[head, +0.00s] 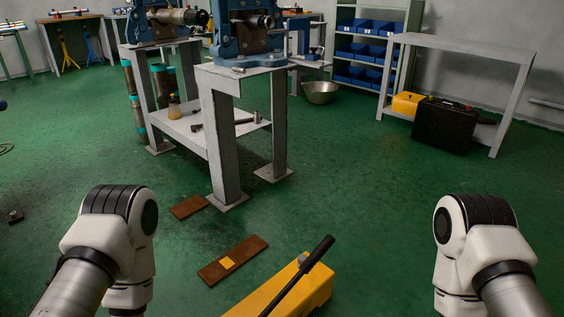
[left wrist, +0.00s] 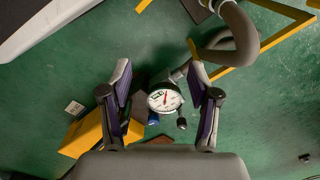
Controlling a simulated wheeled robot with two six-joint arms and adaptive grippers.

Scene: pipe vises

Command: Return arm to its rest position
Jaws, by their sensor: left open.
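My left gripper (left wrist: 160,68) is open in the left wrist view, its two dark purple-padded fingers spread wide apart. Nothing is clasped between them. A round white-faced gauge (left wrist: 165,99) with a red needle shows in the gap, beyond the fingers; I cannot tell how far away it is. In the head view my left arm (head: 112,235) comes in at the lower left, and its gripper is out of sight below the frame. My right arm (head: 482,240) is at the lower right, bent likewise, with its gripper out of view.
A yellow tool with a black handle (head: 295,287) and a brown plank (head: 233,260) lie on the green floor ahead. A grey vise stand (head: 222,135) stands beyond. A grey table (head: 462,46) and a black case (head: 444,125) are at right.

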